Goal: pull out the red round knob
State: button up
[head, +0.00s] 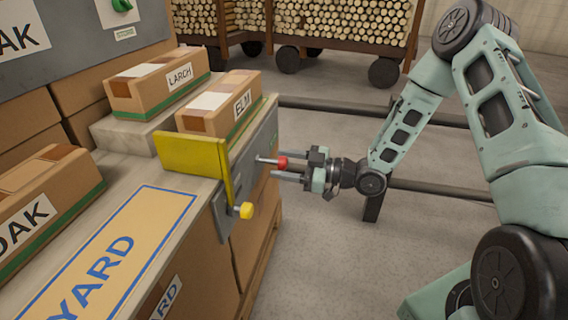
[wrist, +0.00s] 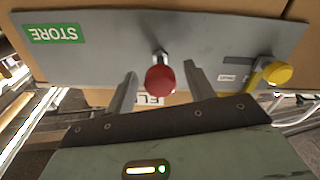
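The red round knob (head: 282,163) sits on the end of a thin metal stem that stands out from a grey upright panel (head: 262,140) on the bench side. It also shows in the wrist view (wrist: 160,80), with its stem running to the panel (wrist: 100,45). My gripper (head: 279,169) points left at the panel, its fingers reaching around the knob. In the wrist view my gripper (wrist: 161,72) is open, one finger on each side of the knob. A gap shows between the knob and each finger there.
A yellow knob (head: 246,211) sits on the panel near a yellow plate (head: 190,160); the knob also shows in the wrist view (wrist: 277,73). Boxes marked LARCH (head: 155,85) and ELM (head: 215,118) stand on the bench. The floor (head: 330,235) below my gripper is clear.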

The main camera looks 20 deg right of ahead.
jog(key=p+v, duration=0.5)
jog(key=v, duration=1.2)
jog(key=shift+s+d, duration=0.15)
jog(key=w+a+r+g+h, duration=0.2)
jog(key=w+a+g+h, duration=0.1)
jog(key=w+a+h, duration=0.4)
jog(key=s+a+r+m+g+h, duration=0.1)
jog(key=a+r+m+h, duration=0.2)
jog(key=a, duration=0.4)
jog(key=s+a+r+m+g+h, duration=0.1)
jog(key=s+a+r+g, duration=0.15)
jog(key=s, duration=0.65)
jog(key=s+a+r+m+g+h, duration=0.15)
jog(key=s+a+r, duration=0.25)
jog(key=s, duration=0.5)
jog(key=s+a+r+m+g+h, duration=0.1)
jog(key=s+a+r+g+h, duration=0.15)
jog(key=s, duration=0.65)
notch_tip(320, 180, up, 37)
jog(key=y+p, duration=0.1)
jog(key=p, duration=3.5)
